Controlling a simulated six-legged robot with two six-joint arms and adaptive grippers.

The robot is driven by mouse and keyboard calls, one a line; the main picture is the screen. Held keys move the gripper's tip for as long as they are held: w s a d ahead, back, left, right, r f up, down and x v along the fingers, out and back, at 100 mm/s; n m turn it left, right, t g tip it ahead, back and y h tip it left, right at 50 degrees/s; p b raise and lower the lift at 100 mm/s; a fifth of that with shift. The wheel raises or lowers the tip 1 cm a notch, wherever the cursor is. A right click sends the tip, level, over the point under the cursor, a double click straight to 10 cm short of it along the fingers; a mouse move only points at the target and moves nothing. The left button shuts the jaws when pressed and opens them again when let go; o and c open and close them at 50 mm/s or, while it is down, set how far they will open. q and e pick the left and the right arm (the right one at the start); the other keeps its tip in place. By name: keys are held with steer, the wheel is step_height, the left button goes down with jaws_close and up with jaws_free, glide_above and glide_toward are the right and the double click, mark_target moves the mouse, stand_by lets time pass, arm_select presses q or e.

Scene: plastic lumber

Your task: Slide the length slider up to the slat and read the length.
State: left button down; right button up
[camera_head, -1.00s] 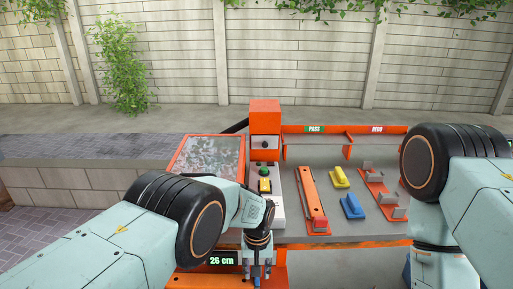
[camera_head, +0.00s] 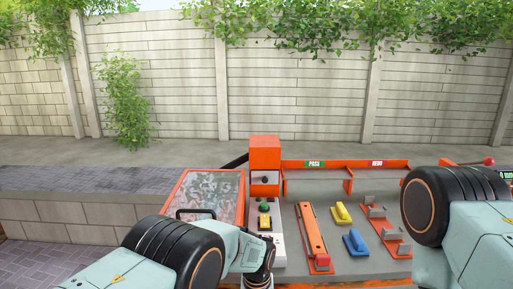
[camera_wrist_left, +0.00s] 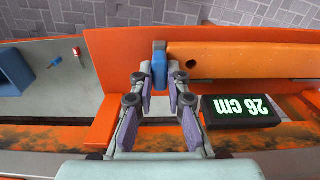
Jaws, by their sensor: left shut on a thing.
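In the left wrist view the blue slider (camera_wrist_left: 159,65) with a grey top stands at the left end of a long orange speckled bar, perhaps the slat (camera_wrist_left: 250,62). The fingers of my left gripper (camera_wrist_left: 160,86) reach to both sides of the slider and are shut on it. In the head view my left gripper is cut off by the bottom edge. My right gripper is outside the views.
The bench holds an orange clamp bar (camera_head: 312,234), a yellow block (camera_head: 341,213), a blue block (camera_head: 355,242) and a rack (camera_head: 384,221). Left of them are a green button (camera_head: 264,208) and an orange-framed bin (camera_head: 243,196). PASS and REDO signs mark the back slots.

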arm_select(q)
steer(key=shift+a, duration=0.15)
stand_by(0.7)
steer(key=c, duration=1.2)
jaws_free()
steer(key=shift+o, duration=0.2)
step_height(320, 180, up, 4)
steer(key=p, duration=0.3)
step_height(320, 180, up, 3)
steer(key=p, duration=0.3)
steer(key=shift+p, duration=0.4)
